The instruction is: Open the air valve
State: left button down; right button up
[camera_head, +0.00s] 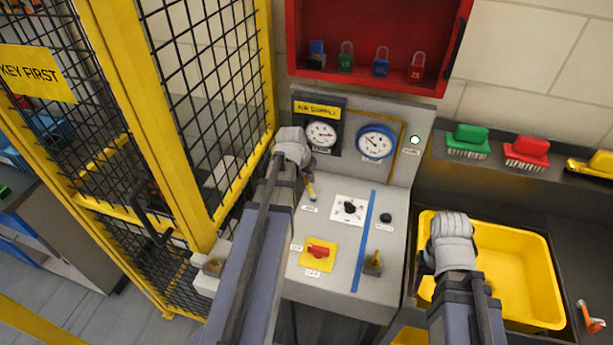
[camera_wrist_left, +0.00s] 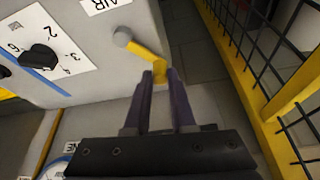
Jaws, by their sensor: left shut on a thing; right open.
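The air valve has a yellow lever (camera_head: 310,189) beside the AIR label on the left part of the grey control panel. In the left wrist view the lever (camera_wrist_left: 148,52) runs from a round grey pivot (camera_wrist_left: 122,36) down to my fingertips. My left gripper (camera_wrist_left: 160,72) is shut on the lever's end. In the head view my left gripper (camera_head: 306,172) is just above the lever, its fingers mostly hidden behind the wrist. My right gripper (camera_head: 450,235) is open and empty over the yellow bin; its fingertips are hard to see.
The panel (camera_head: 335,285) also bears a black selector knob (camera_head: 349,207), a red switch (camera_head: 318,251), a brass-coloured key switch (camera_head: 374,262) and two gauges. A yellow mesh fence (camera_head: 160,120) stands close at left. The yellow bin (camera_head: 545,285) is at right, below several brushes.

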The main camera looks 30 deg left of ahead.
pick_arm(q)
jog(key=m+h, duration=0.1)
jog(key=m, duration=0.1)
jog(key=w+d+m, duration=0.1)
jog(key=m, duration=0.1)
jog(key=shift+w+d+h, duration=0.15)
jog(key=shift+w+h, duration=0.05)
jog(key=shift+h, duration=0.2)
jog(key=shift+w+d+m+g+h, duration=0.1)
jog(key=shift+d+m+g+h, duration=0.2)
jog(key=shift+m, duration=0.5)
jog(key=shift+w+d+m+g+h, duration=0.1)
jog(key=shift+d+m+h, duration=0.2)
jog(key=shift+m, duration=0.5)
jog(key=shift+d, duration=0.1)
jog(key=c, duration=0.8)
grip_release()
jog(key=shift+o, duration=0.2)
jog(key=shift+r, duration=0.15)
